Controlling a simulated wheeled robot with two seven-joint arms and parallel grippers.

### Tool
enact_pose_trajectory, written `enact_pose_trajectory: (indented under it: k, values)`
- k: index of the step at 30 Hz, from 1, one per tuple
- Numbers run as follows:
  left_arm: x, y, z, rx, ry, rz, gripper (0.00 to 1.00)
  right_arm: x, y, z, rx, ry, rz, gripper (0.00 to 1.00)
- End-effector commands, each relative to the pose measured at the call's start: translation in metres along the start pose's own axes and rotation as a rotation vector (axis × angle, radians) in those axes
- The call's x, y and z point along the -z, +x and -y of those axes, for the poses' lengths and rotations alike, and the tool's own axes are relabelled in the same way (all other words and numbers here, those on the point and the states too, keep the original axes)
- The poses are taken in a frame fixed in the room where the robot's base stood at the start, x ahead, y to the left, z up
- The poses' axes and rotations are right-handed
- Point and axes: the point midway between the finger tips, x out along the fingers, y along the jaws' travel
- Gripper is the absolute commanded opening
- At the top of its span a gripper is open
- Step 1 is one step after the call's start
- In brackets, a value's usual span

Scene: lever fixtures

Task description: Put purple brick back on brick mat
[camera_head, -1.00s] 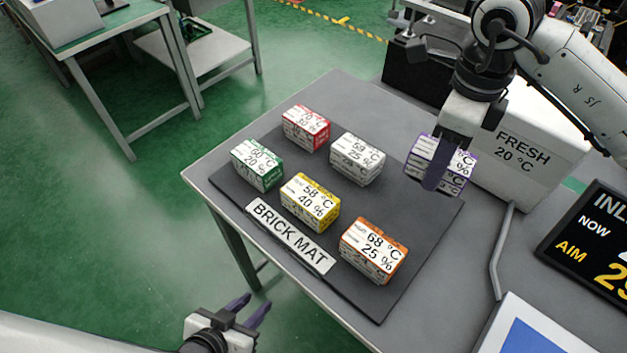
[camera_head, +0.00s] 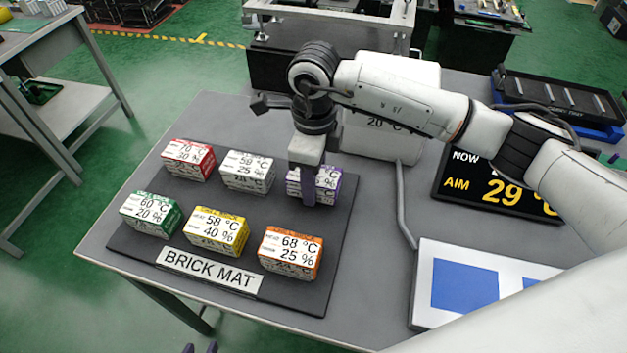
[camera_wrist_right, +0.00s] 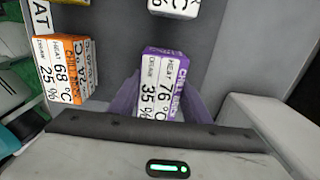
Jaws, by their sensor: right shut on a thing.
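The purple brick (camera_head: 327,184) is at the back right of the dark brick mat (camera_head: 185,259), in line with the red and white bricks. My right gripper (camera_head: 308,192) reaches down over it, one finger in front of its face. In the right wrist view the purple brick (camera_wrist_right: 161,70) sits between the fingers, its label reading 76 °C, 35 %. The right gripper is shut on it. I cannot tell whether its underside touches the mat. Only the fingertips of my left gripper (camera_head: 200,349) show at the bottom edge; they are apart and empty.
Red (camera_head: 189,160), white (camera_head: 247,171), green (camera_head: 150,214), yellow (camera_head: 217,231) and orange (camera_head: 290,252) bricks stand on the mat. A white box (camera_head: 385,140) stands behind the right arm. A display (camera_head: 480,195) and a blue-and-white panel (camera_head: 430,275) lie to the right.

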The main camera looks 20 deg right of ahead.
Motion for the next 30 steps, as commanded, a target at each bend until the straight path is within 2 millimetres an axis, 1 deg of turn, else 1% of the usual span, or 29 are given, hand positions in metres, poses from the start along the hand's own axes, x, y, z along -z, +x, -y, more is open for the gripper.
enact_pose_trajectory:
  k: [1,3,10,14,15,17,18,26,29,30]
  values:
    - [0.001,-0.002,0.000,0.000,0.000,0.000,0.31,0.000,0.007,0.000,-0.001,0.000,-0.001,0.08]
    - [0.001,-0.002,0.000,0.000,0.000,0.000,0.31,0.000,0.013,0.000,-0.001,-0.001,0.001,0.08]
    - [0.001,-0.001,0.000,0.000,0.000,0.001,0.31,0.000,0.014,0.000,0.001,-0.002,0.002,0.08]
    - [-0.003,0.003,0.000,0.000,0.000,0.001,0.31,0.000,0.019,0.000,0.002,-0.001,0.001,0.08]
    - [-0.002,0.001,0.000,0.000,0.000,0.002,0.31,0.000,0.017,0.000,0.001,-0.001,0.000,0.50]
    - [-0.002,0.001,0.000,0.000,0.000,0.002,0.31,0.000,0.017,0.000,0.001,-0.001,0.000,0.60]
    - [-0.002,0.001,0.000,0.000,0.000,0.002,0.31,0.000,0.017,0.000,0.001,-0.001,0.000,0.62]
    - [-0.001,0.001,0.000,0.000,0.000,0.002,0.31,0.000,0.016,0.000,0.001,-0.001,0.000,0.62]
    - [0.003,-0.004,0.000,0.000,0.000,0.002,0.31,0.000,0.011,0.000,0.000,-0.001,0.000,0.62]
    - [0.000,-0.001,0.000,0.000,0.000,0.000,0.31,-0.001,0.008,0.001,0.003,-0.001,0.002,0.62]
